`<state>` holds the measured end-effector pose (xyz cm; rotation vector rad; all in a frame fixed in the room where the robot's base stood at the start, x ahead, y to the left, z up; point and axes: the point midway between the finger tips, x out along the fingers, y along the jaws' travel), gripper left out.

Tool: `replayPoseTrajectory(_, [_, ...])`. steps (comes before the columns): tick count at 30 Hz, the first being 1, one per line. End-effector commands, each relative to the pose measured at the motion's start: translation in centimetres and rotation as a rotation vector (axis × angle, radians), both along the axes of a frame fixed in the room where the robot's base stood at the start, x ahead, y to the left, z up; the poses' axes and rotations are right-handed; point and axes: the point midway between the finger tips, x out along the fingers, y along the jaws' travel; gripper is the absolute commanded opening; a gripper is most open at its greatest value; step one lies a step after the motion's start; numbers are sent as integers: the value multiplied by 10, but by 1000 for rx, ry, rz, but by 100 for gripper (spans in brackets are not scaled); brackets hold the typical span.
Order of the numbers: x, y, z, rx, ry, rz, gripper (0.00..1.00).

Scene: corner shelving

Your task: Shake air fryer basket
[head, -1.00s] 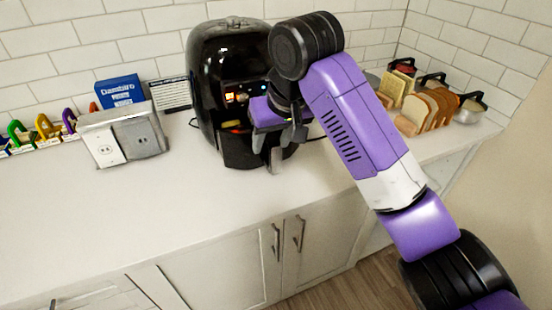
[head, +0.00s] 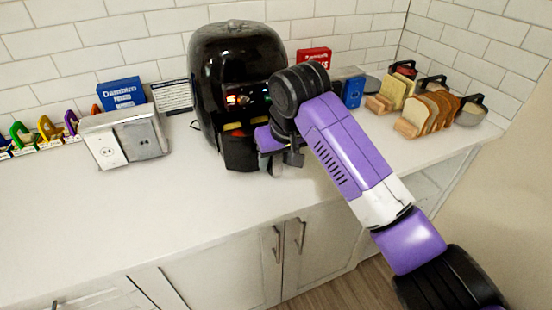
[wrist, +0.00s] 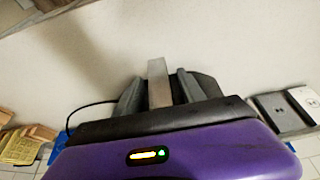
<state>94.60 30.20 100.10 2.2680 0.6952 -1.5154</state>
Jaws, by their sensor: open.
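The black air fryer (head: 236,62) stands on the counter against the tiled wall. Its basket (head: 238,153) is at the lower front; I cannot tell whether it is fully seated. A silver-grey handle (wrist: 158,82) shows in the wrist view. My gripper (wrist: 159,86) is open, with one dark finger on each side of the handle and small gaps visible. In the head view my gripper (head: 279,163) is at the front right of the basket, and my wrist hides part of the fryer's right side.
A grey-white outlet box (head: 128,140) and a blue box (head: 120,93) stand left of the fryer. Sliced bread (head: 430,112), a pot (head: 470,112) and a red box (head: 314,56) are to the right. The front counter (head: 150,210) is clear.

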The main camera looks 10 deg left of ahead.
Motion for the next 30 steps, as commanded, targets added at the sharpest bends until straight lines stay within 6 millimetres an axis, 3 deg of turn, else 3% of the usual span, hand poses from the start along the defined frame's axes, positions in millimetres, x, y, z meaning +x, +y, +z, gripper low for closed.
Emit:
replayPoseTrajectory(2, [0,0,0,0,0,0,45])
replayPoseTrajectory(9, [0,0,0,0,0,0,0])
replayPoseTrajectory(30, [0,0,1,1,1,0,0])
